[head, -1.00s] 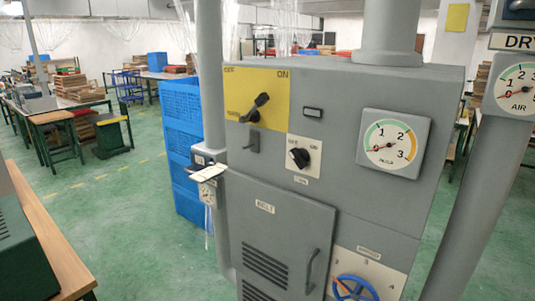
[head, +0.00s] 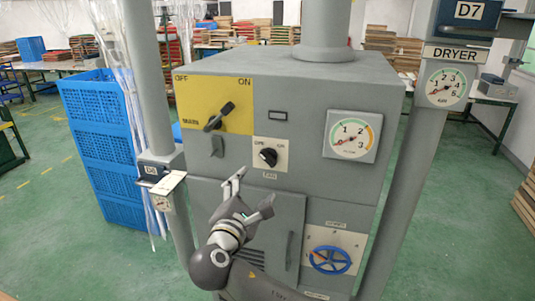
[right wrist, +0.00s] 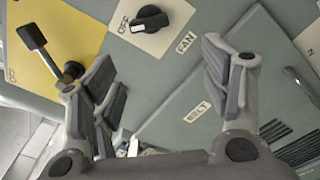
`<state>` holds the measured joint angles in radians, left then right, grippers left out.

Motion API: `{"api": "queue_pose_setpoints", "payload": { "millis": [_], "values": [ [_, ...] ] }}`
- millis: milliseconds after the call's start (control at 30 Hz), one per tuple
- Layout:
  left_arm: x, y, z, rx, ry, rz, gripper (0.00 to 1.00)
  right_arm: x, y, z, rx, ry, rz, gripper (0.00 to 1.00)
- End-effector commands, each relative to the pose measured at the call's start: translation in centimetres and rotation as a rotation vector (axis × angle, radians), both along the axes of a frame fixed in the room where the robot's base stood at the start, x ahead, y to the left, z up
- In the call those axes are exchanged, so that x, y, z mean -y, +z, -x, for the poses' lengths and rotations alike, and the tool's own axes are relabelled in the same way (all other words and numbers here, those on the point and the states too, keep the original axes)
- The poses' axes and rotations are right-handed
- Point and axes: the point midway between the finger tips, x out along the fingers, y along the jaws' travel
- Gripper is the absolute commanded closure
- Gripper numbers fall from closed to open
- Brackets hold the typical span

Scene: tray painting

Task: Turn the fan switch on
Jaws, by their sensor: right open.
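The fan switch is a black rotary knob (head: 267,157) on a cream plate marked OFF and ON, with a FAN label below, on the front of the grey dryer cabinet (head: 295,100). In the right wrist view the knob (right wrist: 150,18) shows at the top, beyond the fingers, and its pale mark appears to lie on the OFF side. My right gripper (head: 253,188) is open and empty, below and slightly left of the knob, apart from it. Its two spread fingers (right wrist: 160,62) also show in the wrist view. My left gripper is not in view.
A black lever (head: 219,116) on a yellow OFF/ON panel is up and left of the knob. A gauge (head: 351,134) is to the right, and a blue handwheel (head: 330,260) lower right. A grey pipe (head: 148,80) and blue crates (head: 103,150) stand left.

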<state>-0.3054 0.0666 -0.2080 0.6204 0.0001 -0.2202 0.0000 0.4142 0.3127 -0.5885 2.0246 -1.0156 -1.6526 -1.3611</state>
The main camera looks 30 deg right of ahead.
Motion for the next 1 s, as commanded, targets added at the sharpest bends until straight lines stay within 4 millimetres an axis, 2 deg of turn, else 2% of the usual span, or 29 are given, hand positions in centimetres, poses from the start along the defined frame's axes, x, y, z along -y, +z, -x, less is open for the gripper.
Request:
{"api": "queue_pose_setpoints", "payload": {
  "millis": [33, 167, 333, 600, 800, 1000],
  "values": [
    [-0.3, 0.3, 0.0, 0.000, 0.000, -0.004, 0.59, 0.1, 1.3, 0.6, 0.012, -0.011, 0.009, 0.29],
    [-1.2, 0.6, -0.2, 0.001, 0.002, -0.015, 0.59, 0.6, 2.5, 0.8, 0.021, -0.028, 0.022, 0.29],
    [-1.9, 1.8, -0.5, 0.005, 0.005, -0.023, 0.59, 2.7, 2.7, -0.8, 0.019, -0.031, 0.023, 0.29],
    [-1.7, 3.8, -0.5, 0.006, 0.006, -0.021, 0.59, 6.5, 2.6, -4.1, 0.017, -0.030, 0.023, 0.29],
    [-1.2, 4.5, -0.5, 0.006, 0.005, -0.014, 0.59, 8.1, 2.4, -5.6, 0.019, -0.027, 0.021, 0.29],
    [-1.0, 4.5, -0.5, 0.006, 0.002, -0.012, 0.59, 8.5, 2.2, -5.9, 0.020, -0.025, 0.018, 0.29]
  ]
}}
